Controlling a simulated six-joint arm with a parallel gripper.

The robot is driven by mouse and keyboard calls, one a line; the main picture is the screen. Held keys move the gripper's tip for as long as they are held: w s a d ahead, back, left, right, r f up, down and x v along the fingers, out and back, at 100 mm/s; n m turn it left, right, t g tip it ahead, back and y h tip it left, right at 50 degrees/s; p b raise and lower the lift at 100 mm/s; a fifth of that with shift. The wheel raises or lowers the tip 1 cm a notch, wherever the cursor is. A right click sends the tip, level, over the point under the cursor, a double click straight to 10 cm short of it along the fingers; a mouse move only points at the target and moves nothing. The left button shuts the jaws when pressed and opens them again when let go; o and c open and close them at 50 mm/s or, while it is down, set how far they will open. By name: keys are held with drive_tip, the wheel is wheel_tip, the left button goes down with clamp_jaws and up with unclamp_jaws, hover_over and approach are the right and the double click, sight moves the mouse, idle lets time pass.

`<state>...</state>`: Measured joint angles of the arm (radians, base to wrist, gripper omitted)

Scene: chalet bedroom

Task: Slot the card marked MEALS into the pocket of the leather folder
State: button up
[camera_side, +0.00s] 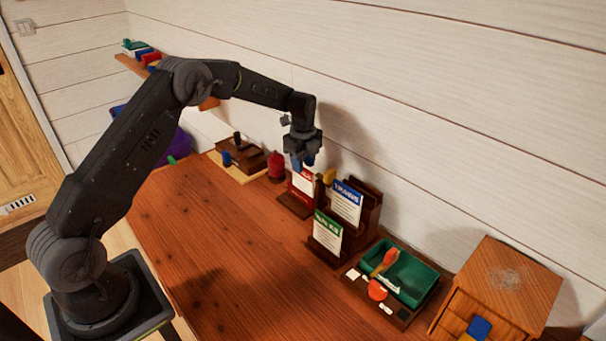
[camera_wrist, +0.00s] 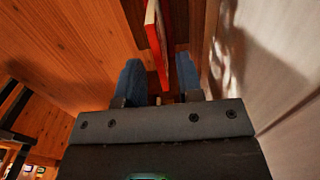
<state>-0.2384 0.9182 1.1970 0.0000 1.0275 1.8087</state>
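A white card with a red heading (camera_side: 303,181) stands in a dark wooden holder (camera_side: 293,206) near the wall; its heading is partly covered and I cannot read it fully. My gripper (camera_side: 302,160) is over this card, pointing down. In the wrist view the open blue fingers (camera_wrist: 159,72) stand on either side of the card's red edge (camera_wrist: 157,42), with a gap on both sides. A dark brown, flat piece (camera_side: 240,157) on a pale board may be the leather folder; I cannot make out a pocket.
A blue-headed card (camera_side: 346,203) and a green-headed card (camera_side: 327,232) stand in holders to the right. A green tray (camera_side: 407,279) and a wooden cabinet (camera_side: 503,284) are further right. A red jar (camera_side: 275,166) stands left of the red card. The front tabletop is clear.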

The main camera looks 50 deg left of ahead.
wheel_tip(320, 180, up, 7)
drive_tip(key=shift+r, duration=0.2)
drive_tip(key=s+d+r+n+t, duration=0.1)
drive_tip(key=s+d+r+n, duration=0.3)
drive_tip(key=s+r, duration=0.35)
drive_tip(key=s+d+r+n+t, duration=0.2)
drive_tip(key=s+d+r+n, duration=0.2)
drive_tip(key=s+r, duration=0.35)
drive_tip(key=s+d+n+t, duration=0.1)
drive_tip(key=s+n, duration=0.4)
drive_tip(key=s, duration=0.5)
drive_tip(key=s+d+f+n+t, duration=0.1)
drive_tip(key=s+d+n, duration=0.3)
drive_tip(key=s, duration=0.6)
drive_tip(key=shift+d+n+t, duration=0.2)
drive_tip(key=shift+n+t, duration=0.1)
drive_tip(key=shift+n, duration=0.2)
